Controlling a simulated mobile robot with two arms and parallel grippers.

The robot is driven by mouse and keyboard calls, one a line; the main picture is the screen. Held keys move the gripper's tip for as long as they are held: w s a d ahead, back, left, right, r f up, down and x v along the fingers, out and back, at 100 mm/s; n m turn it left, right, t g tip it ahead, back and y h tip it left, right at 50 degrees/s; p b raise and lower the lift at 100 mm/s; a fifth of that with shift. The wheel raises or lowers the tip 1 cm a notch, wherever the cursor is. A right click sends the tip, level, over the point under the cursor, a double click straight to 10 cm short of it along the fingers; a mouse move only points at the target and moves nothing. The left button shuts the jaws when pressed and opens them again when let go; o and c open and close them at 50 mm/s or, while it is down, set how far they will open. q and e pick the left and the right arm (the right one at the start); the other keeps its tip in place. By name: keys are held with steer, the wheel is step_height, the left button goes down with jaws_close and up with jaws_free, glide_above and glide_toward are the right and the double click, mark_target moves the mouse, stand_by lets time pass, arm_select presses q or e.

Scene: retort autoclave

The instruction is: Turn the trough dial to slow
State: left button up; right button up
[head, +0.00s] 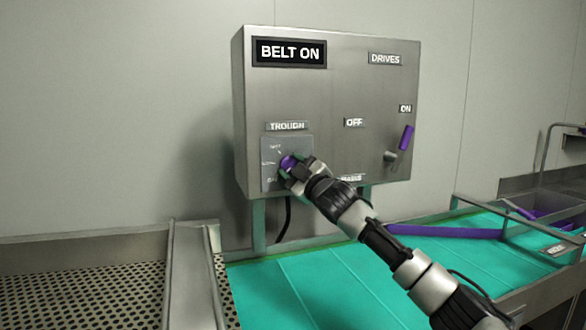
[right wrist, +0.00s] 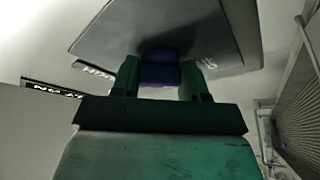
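The trough dial (head: 287,162) is a purple knob on a small grey plate (head: 270,153) under the TROUGH label (head: 287,126), low on the left of the control box. The small marks around it are too small to read, and its pointer is hidden. My right gripper (head: 291,170) reaches it from the lower right. In the right wrist view, the green fingers of my right gripper (right wrist: 160,78) stand on both sides of the purple knob (right wrist: 160,70) and appear to touch it. My left gripper is not in view.
The steel control box (head: 340,85) has a BELT ON display (head: 290,52) and a DRIVES lever with a purple grip (head: 406,138), pointing up near ON. Below lies a teal belt (head: 310,285). A perforated metal tray (head: 80,285) is at left, a steel frame (head: 550,205) at right.

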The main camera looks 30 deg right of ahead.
steer(key=c, duration=0.3)
steer(key=shift+f, duration=0.1)
